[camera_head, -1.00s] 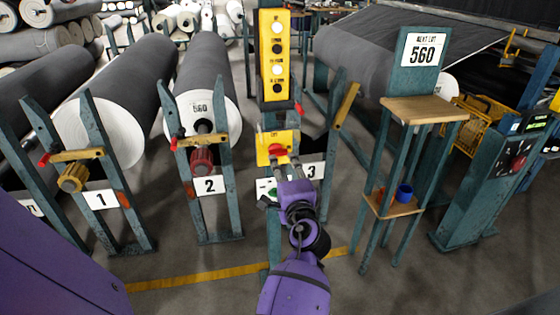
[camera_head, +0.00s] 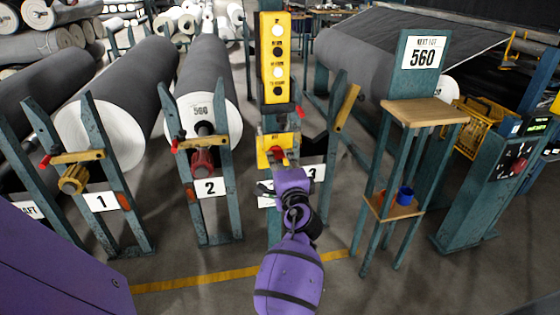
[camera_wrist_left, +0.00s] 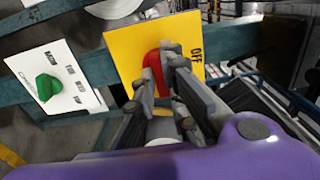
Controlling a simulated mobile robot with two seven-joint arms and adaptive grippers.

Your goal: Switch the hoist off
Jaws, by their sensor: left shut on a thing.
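The yellow switch plate (camera_head: 263,150) with a red knob (camera_head: 279,154) is on the green post below the tall yellow button box (camera_head: 275,58). In the left wrist view the plate (camera_wrist_left: 125,46) carries the word OFF at its right edge. My left gripper (camera_head: 283,164) is at the plate. The left wrist view shows its grey fingers (camera_wrist_left: 160,80) shut on the red knob (camera_wrist_left: 151,70), hiding part of it. I cannot tell which mark the knob points at. My right gripper is not in view.
A white plate with a green knob (camera_wrist_left: 47,86) is just below the yellow plate on the same post. A stand with wooden shelves (camera_head: 424,111) and a blue cup (camera_head: 405,194) is to the right. Grey rolls (camera_head: 203,75) stand behind, left. The front floor is clear.

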